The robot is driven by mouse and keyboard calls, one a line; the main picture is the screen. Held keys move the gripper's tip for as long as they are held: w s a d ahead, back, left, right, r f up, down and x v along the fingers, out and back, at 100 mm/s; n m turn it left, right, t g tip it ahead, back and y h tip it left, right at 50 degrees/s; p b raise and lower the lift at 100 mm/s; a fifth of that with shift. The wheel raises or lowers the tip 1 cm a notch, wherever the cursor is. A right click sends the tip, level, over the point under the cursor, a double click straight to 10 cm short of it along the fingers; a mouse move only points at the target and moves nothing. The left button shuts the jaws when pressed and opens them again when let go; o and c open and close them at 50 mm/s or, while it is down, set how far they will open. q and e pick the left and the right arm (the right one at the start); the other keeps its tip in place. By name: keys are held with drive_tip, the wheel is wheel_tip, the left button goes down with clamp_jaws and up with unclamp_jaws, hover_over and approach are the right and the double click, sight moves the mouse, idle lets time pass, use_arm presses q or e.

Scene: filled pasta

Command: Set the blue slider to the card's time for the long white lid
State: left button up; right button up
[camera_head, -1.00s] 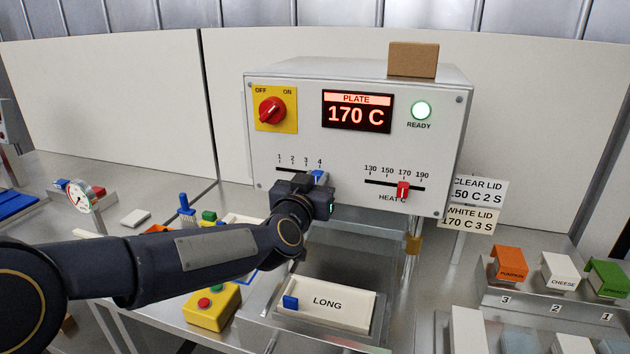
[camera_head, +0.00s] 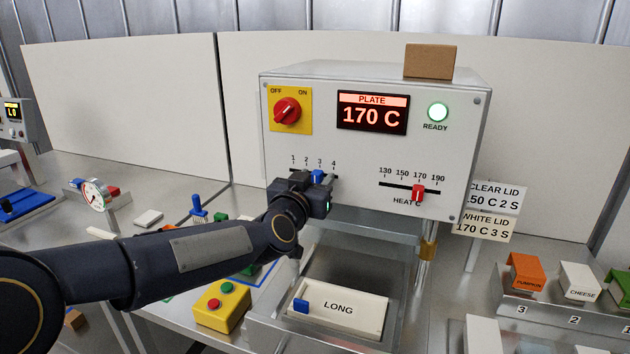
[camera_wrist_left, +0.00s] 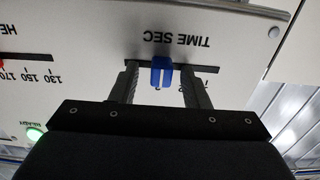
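The blue slider (camera_head: 317,176) sits in the time slot on the white control box, at the 3 mark of the 1 to 4 scale. In the left wrist view the slider (camera_wrist_left: 161,73) stands between the two fingers, with a small gap on each side. My left gripper (camera_head: 310,184) is at the slot, open around the slider. The card (camera_head: 484,226) reads WHITE LID 170 C 3 S, below one for the clear lid. A long white lid (camera_head: 362,312) marked LONG, with a blue tab, lies under the box. My right gripper is not in view.
The red heat slider (camera_head: 418,193) is at 170, the display (camera_head: 373,112) reads 170 C, and the ready lamp (camera_head: 438,112) glows green. The red knob (camera_head: 286,110) is on the yellow OFF/ON plate. A yellow button box (camera_head: 221,305) stands below my left arm.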

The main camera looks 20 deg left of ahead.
use_arm(q)
drive_tip(key=s, duration=0.7)
drive_tip(key=shift+s, duration=0.4)
drive_tip(key=shift+a, duration=0.1)
